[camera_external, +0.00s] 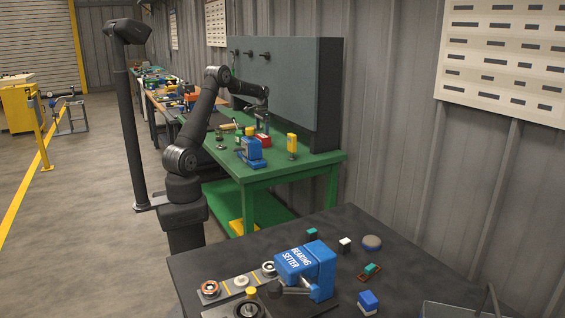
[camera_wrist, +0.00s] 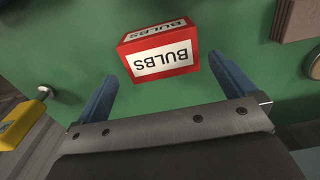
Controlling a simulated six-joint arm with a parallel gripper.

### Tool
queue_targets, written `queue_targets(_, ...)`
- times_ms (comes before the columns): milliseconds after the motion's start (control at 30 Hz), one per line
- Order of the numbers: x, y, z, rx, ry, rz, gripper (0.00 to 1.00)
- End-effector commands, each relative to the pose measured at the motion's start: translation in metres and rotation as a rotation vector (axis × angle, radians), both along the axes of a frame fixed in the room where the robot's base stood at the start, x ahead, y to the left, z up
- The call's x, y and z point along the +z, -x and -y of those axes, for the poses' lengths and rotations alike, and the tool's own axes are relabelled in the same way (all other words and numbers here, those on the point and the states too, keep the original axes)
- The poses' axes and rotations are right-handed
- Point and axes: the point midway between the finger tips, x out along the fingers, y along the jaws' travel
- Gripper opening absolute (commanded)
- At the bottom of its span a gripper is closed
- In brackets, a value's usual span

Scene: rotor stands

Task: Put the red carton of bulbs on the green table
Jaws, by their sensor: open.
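The red carton of bulbs (camera_wrist: 160,64), with white BULBS labels, is over the green table (camera_wrist: 70,35) in the wrist view, apparently resting on it. In the external view a small red shape that looks like the carton (camera_external: 263,140) is on the green table (camera_external: 255,175), behind a blue device. My gripper (camera_wrist: 163,72) is open, its two blue fingers apart to the left and right of the carton's near side. Nothing is held. In the external view my gripper (camera_external: 266,112) is above the table near the red shape; its fingers are hard to make out.
A blue device (camera_external: 251,152) and a yellow-topped post (camera_external: 292,144) stand on the green table. A dark grey panel (camera_external: 290,85) rises at its back. A black table (camera_external: 215,270) with a blue bearing setter (camera_external: 308,268) is in the foreground. A yellow object (camera_wrist: 18,125) is at the wrist view's left.

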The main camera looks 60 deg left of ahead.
Motion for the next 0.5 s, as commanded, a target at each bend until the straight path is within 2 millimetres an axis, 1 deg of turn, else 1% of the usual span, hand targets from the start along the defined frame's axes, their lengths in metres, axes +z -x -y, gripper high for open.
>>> queue_targets(33, 0.012, -0.001, 0.0, 0.0, -0.002, 0.003, 1.0)
queue_targets(100, 0.025, 0.0, 0.0, 0.0, -0.002, 0.003, 1.0)
queue_targets(200, 0.039, 0.0, 0.0, 0.0, -0.001, 0.002, 1.0)
queue_targets(333, 0.049, 0.0, 0.0, 0.0, 0.0, 0.0, 1.0)
queue_targets(500, 0.053, 0.0, 0.0, 0.0, 0.0, 0.0, 1.0)
